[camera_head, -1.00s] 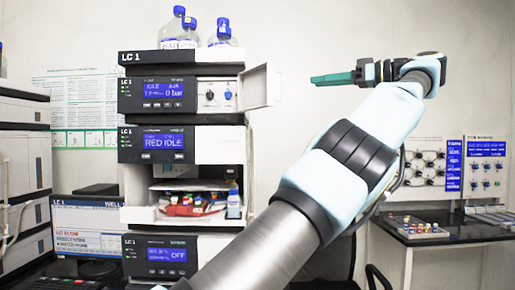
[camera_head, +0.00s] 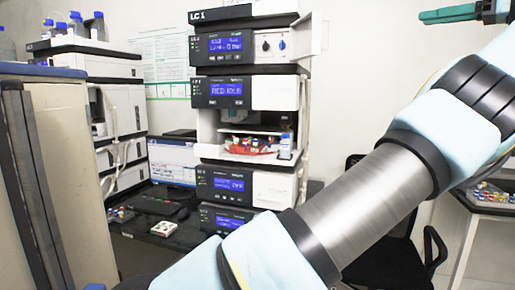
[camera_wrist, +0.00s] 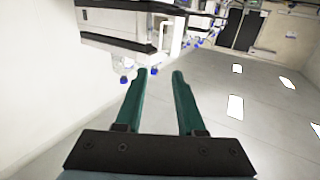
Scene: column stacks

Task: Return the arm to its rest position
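My arm crosses the right half of the head view, raised from the lower middle to the upper right. My gripper (camera_head: 450,15), with green fingers, is at the top right corner of the head view, level and clear of the equipment. In the wrist view its two green fingers (camera_wrist: 160,95) stand apart with nothing between them, so it is open and empty. The wrist view looks upside down, with the ceiling lights low in the picture. The LC stack (camera_head: 222,90) stands in the middle of the head view, left of my gripper and apart from it.
An open panel door (camera_head: 310,35) juts from the stack's upper right. A red tray of vials (camera_head: 248,148) sits in its open bay. A cabinet (camera_head: 60,180) fills the near left. A black chair (camera_head: 385,255) and a bench with vials (camera_head: 492,195) are at the right. A second stack (camera_head: 115,105) stands behind left.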

